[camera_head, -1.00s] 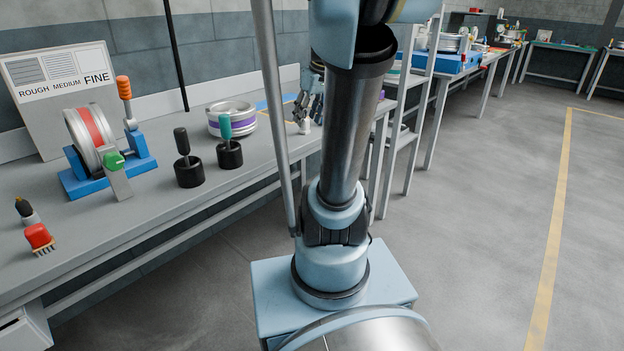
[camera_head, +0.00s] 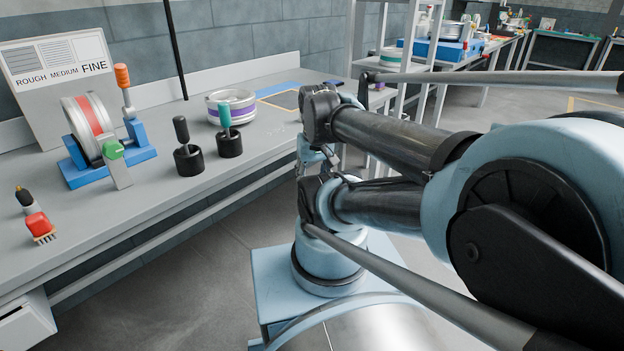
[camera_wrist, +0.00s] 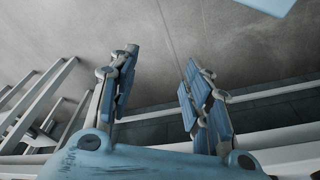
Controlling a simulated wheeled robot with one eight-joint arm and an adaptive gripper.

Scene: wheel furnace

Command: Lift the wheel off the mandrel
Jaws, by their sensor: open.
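A silver wheel with a red band (camera_head: 88,118) stands upright on a blue stand (camera_head: 78,177) at the left of the bench in the head view. A grey upright with a green knob (camera_head: 110,150) is in front of it. The mandrel itself is hidden. A second wheel with a purple band (camera_head: 231,104) lies flat near the middle of the bench. My gripper (camera_wrist: 158,80) is open and empty in the wrist view, over grey floor and metal rails. In the head view my arm mostly hides it. It is well to the right of the red-banded wheel.
Two black holders (camera_head: 188,160) with upright handles stand in front of the purple-banded wheel. An orange-handled lever (camera_head: 122,77) rises behind the blue stand. A sign board (camera_head: 60,75) leans behind. The bench's front middle is clear.

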